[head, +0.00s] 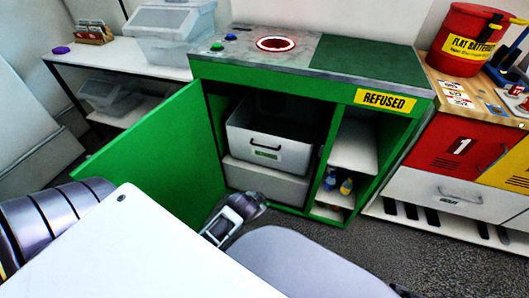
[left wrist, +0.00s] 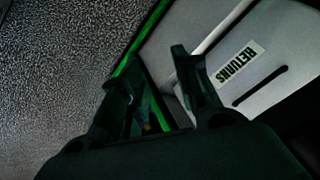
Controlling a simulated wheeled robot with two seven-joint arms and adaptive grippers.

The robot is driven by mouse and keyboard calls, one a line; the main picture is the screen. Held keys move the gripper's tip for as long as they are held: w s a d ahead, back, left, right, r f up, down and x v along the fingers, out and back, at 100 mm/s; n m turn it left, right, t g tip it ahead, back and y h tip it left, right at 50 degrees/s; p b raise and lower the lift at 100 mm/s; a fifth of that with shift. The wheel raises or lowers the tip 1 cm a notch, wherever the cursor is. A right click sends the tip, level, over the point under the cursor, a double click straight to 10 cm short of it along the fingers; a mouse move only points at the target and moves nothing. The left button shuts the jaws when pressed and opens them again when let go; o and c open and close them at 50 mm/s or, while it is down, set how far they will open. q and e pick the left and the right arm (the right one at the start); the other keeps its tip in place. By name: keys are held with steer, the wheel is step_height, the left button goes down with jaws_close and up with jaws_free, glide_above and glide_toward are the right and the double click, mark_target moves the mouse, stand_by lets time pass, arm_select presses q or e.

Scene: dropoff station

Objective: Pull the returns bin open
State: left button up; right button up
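The returns bin (head: 290,153) is a white drawer-like bin with a black handle (head: 265,143) and a small green label, inside the green cabinet (head: 225,103). The cabinet's door (head: 160,150) stands wide open to the left. In the left wrist view, the bin's pale front (left wrist: 205,50) shows upside down, with its RETURNS label (left wrist: 238,62) and dark handle (left wrist: 262,86). My left gripper (left wrist: 148,70) is open with nothing between its fingertips. The handle lies right of the fingers, apart from them. In the head view its fingers are not clear. My right gripper is out of view.
Another white box front (head: 265,181) sits below the bin. Small bottles (head: 346,187) stand on shelves at the cabinet's right. A red FLAT BATTERIES bucket (head: 465,40) stands on the right-hand counter. Dark floor (head: 370,245) is clear before the cabinet.

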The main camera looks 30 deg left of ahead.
arm_select(q)
steer(key=w+a+r+m+t+y+b, duration=0.1)
steer(key=w+a+r+m+t, duration=0.3)
steer(key=w+a+m+t, duration=0.4)
steer(key=shift+w+a+r+m+t+y, duration=0.4)
steer(key=shift+w+a+m+y, duration=0.3)
steer(key=shift+w+m, duration=0.85)
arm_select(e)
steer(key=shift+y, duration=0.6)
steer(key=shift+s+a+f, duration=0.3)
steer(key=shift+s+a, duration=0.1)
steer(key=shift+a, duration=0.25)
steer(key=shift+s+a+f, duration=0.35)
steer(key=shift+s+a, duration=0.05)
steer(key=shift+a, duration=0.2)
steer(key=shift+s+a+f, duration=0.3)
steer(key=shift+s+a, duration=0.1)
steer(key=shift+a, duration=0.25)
arm_select(q)
steer(key=shift+w+a+f+b, duration=0.1)
steer(key=shift+b, duration=0.2)
